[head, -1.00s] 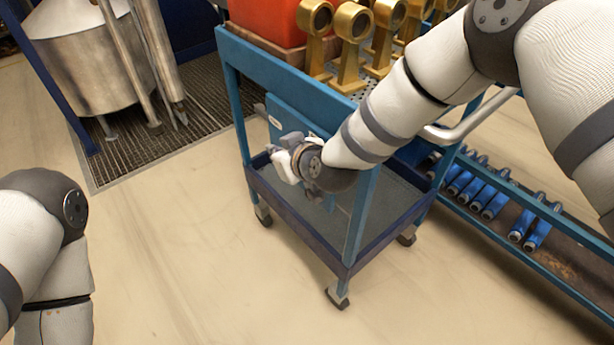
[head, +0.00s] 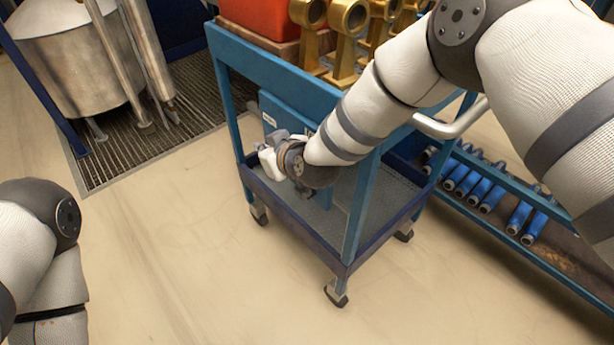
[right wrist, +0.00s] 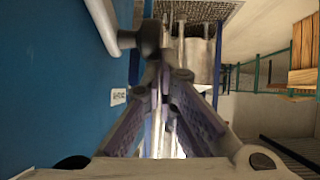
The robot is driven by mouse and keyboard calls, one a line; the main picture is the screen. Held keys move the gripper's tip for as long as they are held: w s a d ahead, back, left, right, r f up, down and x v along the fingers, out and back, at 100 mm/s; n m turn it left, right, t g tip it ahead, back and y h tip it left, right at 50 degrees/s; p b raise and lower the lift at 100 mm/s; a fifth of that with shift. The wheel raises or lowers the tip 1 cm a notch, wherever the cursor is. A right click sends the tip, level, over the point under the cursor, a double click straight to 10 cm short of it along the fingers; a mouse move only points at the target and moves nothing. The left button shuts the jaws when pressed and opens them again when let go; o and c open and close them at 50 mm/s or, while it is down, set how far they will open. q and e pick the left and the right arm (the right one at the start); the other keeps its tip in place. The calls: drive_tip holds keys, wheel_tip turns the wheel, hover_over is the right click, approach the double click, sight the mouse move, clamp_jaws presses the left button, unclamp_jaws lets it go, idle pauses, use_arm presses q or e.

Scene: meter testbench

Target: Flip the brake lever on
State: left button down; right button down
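A blue box (head: 285,112) hangs on the blue cart under its top shelf. In the right wrist view its blue face (right wrist: 50,80) fills the left side, with a small white label. A white lever arm (right wrist: 100,22) with a dark round end (right wrist: 149,38) stands out from that face; I take it to be the brake lever. My right gripper (right wrist: 162,68) has its fingers drawn together, tips just below the dark end in the picture. I cannot tell whether they touch it. In the head view my right wrist partly covers the box. My left gripper is out of view.
The cart's lower tray (head: 325,215) lies below my right wrist. Gold-coloured meter bodies (head: 347,40) and a red crate (head: 262,18) stand on top. Blue parts (head: 485,188) lie on a rack at right. A metal tank (head: 70,65) stands at left. The floor in front is clear.

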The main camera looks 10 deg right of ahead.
drive_tip(key=shift+r, duration=0.1)
